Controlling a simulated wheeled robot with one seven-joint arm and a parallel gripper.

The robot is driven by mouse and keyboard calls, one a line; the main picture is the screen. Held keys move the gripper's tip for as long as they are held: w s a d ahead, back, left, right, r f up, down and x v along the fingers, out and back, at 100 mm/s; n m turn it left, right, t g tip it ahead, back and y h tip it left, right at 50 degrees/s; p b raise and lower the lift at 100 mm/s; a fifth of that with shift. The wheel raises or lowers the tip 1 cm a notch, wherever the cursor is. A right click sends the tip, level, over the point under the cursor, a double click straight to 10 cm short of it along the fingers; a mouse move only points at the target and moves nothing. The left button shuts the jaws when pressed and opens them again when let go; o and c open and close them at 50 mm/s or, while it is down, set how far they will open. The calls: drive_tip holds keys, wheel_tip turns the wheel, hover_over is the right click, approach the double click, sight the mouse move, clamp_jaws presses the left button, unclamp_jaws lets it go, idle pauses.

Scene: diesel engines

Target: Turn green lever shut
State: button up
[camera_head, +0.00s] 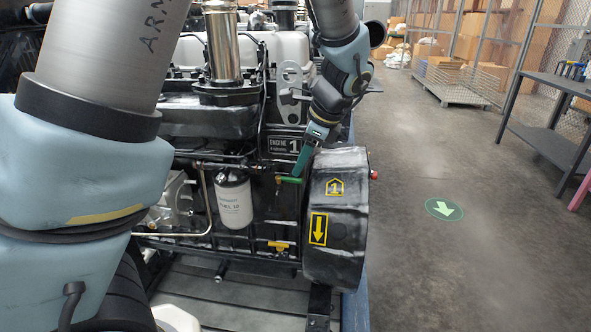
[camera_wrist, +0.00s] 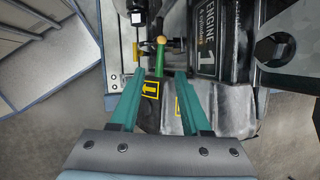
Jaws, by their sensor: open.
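The green lever (camera_head: 289,180) sits on the side of the black engine, just left of the round housing, and points roughly sideways in the head view. In the wrist view the green lever (camera_wrist: 160,55) runs up the picture and has a yellow-orange round end. My gripper (camera_head: 298,170) reaches down to the lever from above right. In the wrist view my gripper (camera_wrist: 160,74) is open, with one teal finger on each side of the lever's line. The lever's lower end appears near the gap between the fingertips; I cannot tell whether they touch it.
A white fuel filter (camera_head: 234,203) hangs left of the lever. The black round housing (camera_head: 336,225) with yellow markings stands close on the right. A yellow handle (camera_head: 278,246) is lower on the engine. The floor (camera_head: 460,260) to the right is open, with a dark workbench (camera_head: 548,140) beyond.

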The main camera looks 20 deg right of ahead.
sight(296, 180)
drive_tip(key=shift+x, duration=2.3)
clamp_jaws()
drive_tip(key=shift+p, duration=0.3)
